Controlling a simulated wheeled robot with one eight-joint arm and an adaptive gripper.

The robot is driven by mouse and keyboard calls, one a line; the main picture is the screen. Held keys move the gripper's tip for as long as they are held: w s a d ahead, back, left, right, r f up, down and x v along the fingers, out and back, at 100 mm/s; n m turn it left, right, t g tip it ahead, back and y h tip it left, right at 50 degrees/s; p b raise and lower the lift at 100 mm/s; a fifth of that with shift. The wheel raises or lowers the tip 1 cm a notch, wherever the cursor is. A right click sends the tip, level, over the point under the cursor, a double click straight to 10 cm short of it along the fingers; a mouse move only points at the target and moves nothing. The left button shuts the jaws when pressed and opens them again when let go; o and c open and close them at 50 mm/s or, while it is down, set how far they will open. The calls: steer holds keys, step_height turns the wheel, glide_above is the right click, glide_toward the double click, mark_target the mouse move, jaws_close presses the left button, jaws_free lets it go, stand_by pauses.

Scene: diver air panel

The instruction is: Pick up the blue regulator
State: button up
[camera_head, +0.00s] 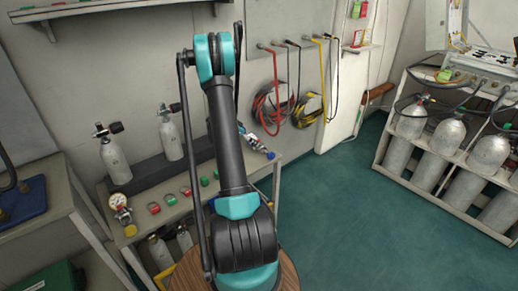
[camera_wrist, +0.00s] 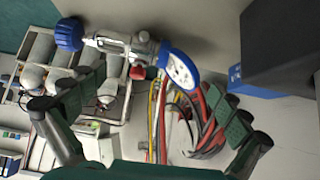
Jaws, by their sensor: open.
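The blue regulator (camera_head: 258,147) lies near the right end of the bench in the head view, partly hidden behind my arm. In the wrist view the regulator (camera_wrist: 120,42) shows a blue knob at the left, a silver body, a small red part and a blue-rimmed gauge at the right. My gripper (camera_wrist: 148,115) is open, with its dark fingers spread at the left and right of the wrist view. The regulator appears beyond the fingertips, and nothing is between them. In the head view my gripper is hidden behind my arm.
Two grey cylinders (camera_head: 116,163) and another gauge (camera_head: 120,205) stand along the bench (camera_head: 146,242), with several red and green small parts. Red and yellow hoses (camera_head: 268,107) hang on the wall behind. A cylinder rack (camera_head: 445,168) stands at right. The green floor (camera_head: 355,220) between is clear.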

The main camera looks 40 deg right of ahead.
steer(key=x, duration=0.3)
steer(key=shift+d+f, duration=0.2)
steer(key=shift+f, duration=0.05)
steer(key=shift+c, duration=0.6)
steer(key=c, duration=1.6)
steer(key=shift+o, duration=0.2)
steer(key=shift+r, duration=0.15)
step_height(320, 180, up, 20)
steer(key=shift+s, duration=0.1)
